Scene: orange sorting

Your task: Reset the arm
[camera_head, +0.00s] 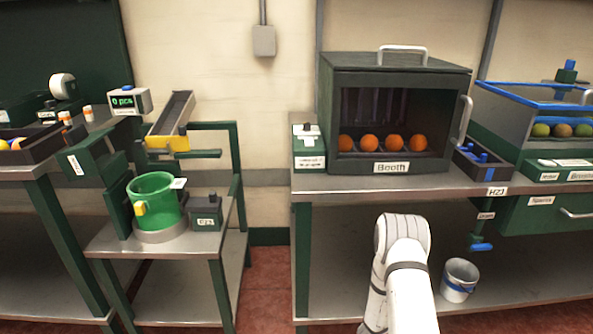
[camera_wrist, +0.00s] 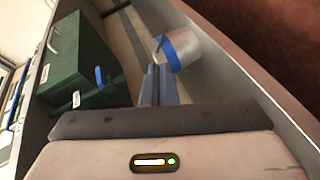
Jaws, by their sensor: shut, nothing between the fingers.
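My arm (camera_head: 405,265) shows in the head view, white and bent, in front of the right-hand bench. My gripper (camera_wrist: 155,85) shows in the wrist view with its two grey fingers together and nothing between them. In the head view the gripper is hidden behind the arm. In the wrist view the fingertips appear near a metal bucket with a blue band (camera_wrist: 182,50), apart from it as far as I can tell. The same bucket stands on the lower shelf in the head view (camera_head: 459,281).
The booth (camera_head: 395,75) with several oranges stands on the right bench (camera_head: 340,184). A green drawer unit (camera_head: 545,214) and a blue-handled valve (camera_head: 481,246) hang below the bench top. A green bucket (camera_head: 155,190) stands on the small left table. Red floor (camera_head: 268,275) is clear between them.

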